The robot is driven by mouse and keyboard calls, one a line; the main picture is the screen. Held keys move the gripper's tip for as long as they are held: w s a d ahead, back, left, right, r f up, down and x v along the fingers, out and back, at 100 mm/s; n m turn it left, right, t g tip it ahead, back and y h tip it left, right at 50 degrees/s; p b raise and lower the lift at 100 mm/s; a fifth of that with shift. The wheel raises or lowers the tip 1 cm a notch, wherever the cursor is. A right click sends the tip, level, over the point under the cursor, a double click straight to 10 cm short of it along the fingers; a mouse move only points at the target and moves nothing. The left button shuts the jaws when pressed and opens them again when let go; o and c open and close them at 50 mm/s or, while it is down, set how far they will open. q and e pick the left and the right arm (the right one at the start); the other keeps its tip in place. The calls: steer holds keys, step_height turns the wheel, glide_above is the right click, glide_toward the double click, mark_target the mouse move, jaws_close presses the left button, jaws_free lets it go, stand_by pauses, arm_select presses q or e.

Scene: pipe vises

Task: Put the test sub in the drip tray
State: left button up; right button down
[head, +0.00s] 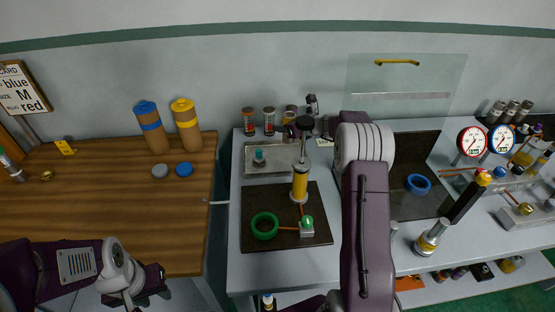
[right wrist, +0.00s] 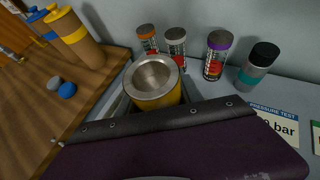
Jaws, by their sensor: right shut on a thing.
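The test sub seems to be the upright yellow cylinder with a metal upper end (head: 300,185). In the right wrist view its hollow silver top and yellow side (right wrist: 156,98) show close up. My right gripper (head: 304,150) is shut on its upper end, over the dark mat. Whether the cylinder's lower end touches the mat I cannot tell. The drip tray seems to be the shallow grey metal tray (head: 284,163) just behind the mat, with a small teal-topped piece (head: 259,157) in its left part. My left gripper (head: 128,298) is low at the left; its fingers are unclear.
The dark mat (head: 255,205) bears a green ring (head: 265,225) and a green-topped fitting (head: 306,228) beside the cylinder. Several small canisters (head: 269,121) stand behind the tray. A clear panel (head: 405,85) stands right of my arm. A wooden table (head: 100,200) is at left.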

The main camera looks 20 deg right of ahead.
step_height(320, 180, down, 5)
steer(key=shift+w+f+b, duration=0.1)
steer(key=shift+b, duration=0.35)
step_height(320, 180, down, 3)
steer(key=shift+f+b, duration=0.1)
steer(key=shift+b, duration=0.3)
steer(key=shift+f, duration=0.25)
steer(key=c, duration=0.8)
jaws_free()
